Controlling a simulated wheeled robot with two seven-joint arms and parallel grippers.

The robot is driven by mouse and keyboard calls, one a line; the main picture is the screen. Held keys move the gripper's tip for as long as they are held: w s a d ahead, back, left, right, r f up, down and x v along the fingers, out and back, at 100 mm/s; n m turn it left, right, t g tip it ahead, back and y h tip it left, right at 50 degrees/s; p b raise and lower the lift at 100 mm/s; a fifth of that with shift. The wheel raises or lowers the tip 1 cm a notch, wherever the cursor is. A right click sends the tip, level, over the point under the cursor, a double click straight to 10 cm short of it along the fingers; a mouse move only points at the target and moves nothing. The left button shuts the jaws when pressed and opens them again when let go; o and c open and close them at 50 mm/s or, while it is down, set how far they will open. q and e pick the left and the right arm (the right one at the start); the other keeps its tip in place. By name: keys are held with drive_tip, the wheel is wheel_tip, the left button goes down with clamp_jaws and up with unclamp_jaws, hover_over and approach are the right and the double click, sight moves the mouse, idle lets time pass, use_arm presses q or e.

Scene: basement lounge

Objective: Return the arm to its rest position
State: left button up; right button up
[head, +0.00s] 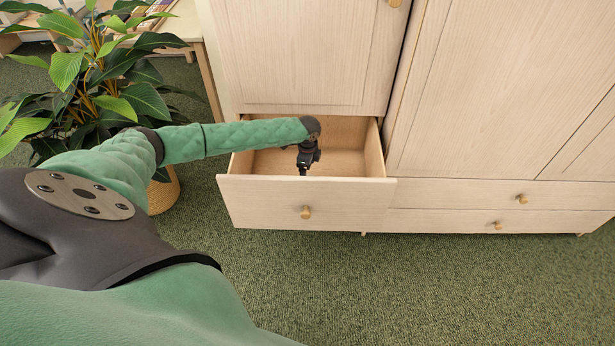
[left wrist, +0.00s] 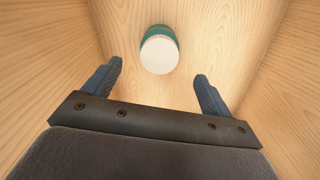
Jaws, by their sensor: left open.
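My left arm (head: 235,138) reaches from the left to the open drawer (head: 262,202) of the pale wooden wardrobe. My left gripper (head: 303,170) points down over the drawer's inside. In the left wrist view my left gripper (left wrist: 158,85) has its two fingers spread wide with nothing between them. A small object with a white top and a teal side (left wrist: 159,54) lies on the drawer floor beyond the fingertips, apart from them. It does not show in the head view. My right gripper is not in view.
The wardrobe (head: 490,90) stands along the back, with shut drawers (head: 455,191) to the right of the open one. A potted plant (head: 100,70) stands at the left, close to my arm. The green carpet (head: 450,290) in front is clear.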

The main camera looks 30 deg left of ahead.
use_arm(q)
drive_tip(key=shift+r, duration=0.85)
